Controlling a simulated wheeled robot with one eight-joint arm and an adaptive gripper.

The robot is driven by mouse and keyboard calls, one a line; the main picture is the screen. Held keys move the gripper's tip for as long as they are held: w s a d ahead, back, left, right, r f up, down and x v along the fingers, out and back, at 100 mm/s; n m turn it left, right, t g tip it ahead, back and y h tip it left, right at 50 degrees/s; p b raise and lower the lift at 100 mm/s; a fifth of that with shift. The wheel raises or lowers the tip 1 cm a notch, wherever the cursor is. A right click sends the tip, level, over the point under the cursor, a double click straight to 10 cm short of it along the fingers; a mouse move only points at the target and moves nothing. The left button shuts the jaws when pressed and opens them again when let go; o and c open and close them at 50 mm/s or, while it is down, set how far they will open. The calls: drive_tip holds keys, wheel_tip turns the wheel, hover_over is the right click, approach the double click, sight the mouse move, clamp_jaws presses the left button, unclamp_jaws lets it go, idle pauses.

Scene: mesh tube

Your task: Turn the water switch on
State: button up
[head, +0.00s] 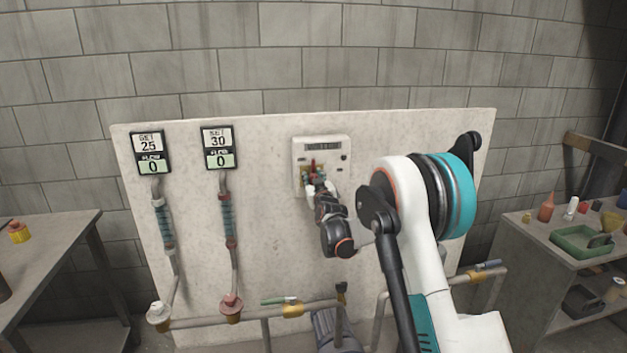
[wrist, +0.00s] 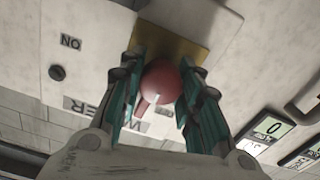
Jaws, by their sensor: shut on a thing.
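The water switch is a white box (head: 321,150) on the upright panel, with a dark display at its top. Its red lever (head: 313,168) shows just above my gripper (head: 319,188) in the head view. In the wrist view, the lever's round red knob (wrist: 161,80) sits between the two teal fingers of my gripper (wrist: 159,92), which is shut on it. A brass plate (wrist: 190,42) lies behind the knob. An "ON" label (wrist: 70,42) and a partly hidden "WATER" label (wrist: 100,107) show on the box. The fingers cover the sides of the knob.
Two flow displays (head: 150,152) and (head: 218,148) read 0, with set values 25 and 30. Pipes (head: 250,318) with valves run along the panel's bottom. A table (head: 50,250) stands left and a cluttered bench (head: 540,232) right.

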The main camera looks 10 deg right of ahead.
drive_tip(key=m+p, duration=0.1)
drive_tip(key=m, duration=0.3)
drive_tip(key=shift+m, duration=0.3)
drive_tip(key=m+p, duration=0.1)
drive_tip(key=m, duration=0.3)
drive_tip(key=shift+d, duration=0.1)
drive_tip(key=m, duration=0.5)
drive_tip(key=shift+f, duration=0.1)
drive_tip(key=shift+d+m+p, duration=0.1)
drive_tip(key=shift+m+p, duration=0.25)
drive_tip(key=shift+m, duration=1.55)
drive_tip(key=o, duration=1.1)
